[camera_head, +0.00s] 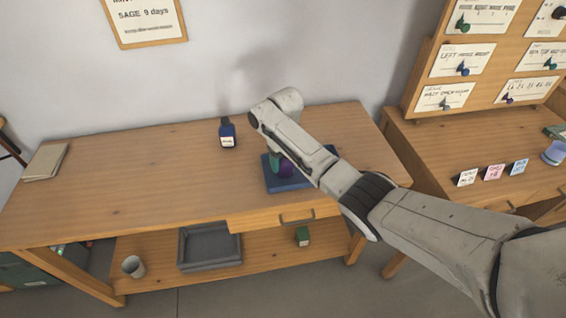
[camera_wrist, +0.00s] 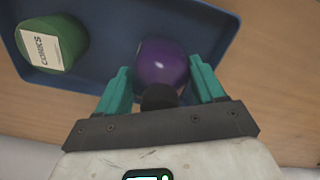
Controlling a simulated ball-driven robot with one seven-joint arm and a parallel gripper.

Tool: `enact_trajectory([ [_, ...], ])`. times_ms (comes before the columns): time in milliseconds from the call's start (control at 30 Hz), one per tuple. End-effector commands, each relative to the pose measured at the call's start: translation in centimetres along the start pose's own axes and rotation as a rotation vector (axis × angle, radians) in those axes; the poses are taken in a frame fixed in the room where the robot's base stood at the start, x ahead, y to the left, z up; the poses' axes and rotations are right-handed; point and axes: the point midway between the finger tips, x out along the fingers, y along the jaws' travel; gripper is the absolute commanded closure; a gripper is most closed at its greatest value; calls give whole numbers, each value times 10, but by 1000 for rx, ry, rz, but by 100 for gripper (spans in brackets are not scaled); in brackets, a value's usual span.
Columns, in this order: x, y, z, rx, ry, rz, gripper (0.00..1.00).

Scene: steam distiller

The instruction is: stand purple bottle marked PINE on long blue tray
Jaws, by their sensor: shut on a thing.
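A purple bottle (camera_wrist: 165,64) with a dark cap shows between the two teal fingers of my gripper (camera_wrist: 160,72) in the wrist view. My gripper is shut on it. The bottle also shows in the head view (camera_head: 287,169), below the end of my arm. It is over the long blue tray (camera_wrist: 95,100), seen in the head view too (camera_head: 271,182). I cannot tell whether its base touches the tray. No PINE marking is visible from here.
A green container (camera_wrist: 60,42) labelled CORKS stands on the tray, left of the bottle in the wrist view. A dark blue bottle (camera_head: 227,137) stands toward the back of the table (camera_head: 120,190). The table's left part is mostly clear, with a book (camera_head: 45,162) at its far end.

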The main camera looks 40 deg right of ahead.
Motion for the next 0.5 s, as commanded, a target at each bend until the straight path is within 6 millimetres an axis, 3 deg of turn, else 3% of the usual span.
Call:
enact_trajectory([
  [300,2,0,0,0,1,0,72],
  [333,1,0,0,0,0,0,29],
  [500,1,0,0,0,0,0,12],
])
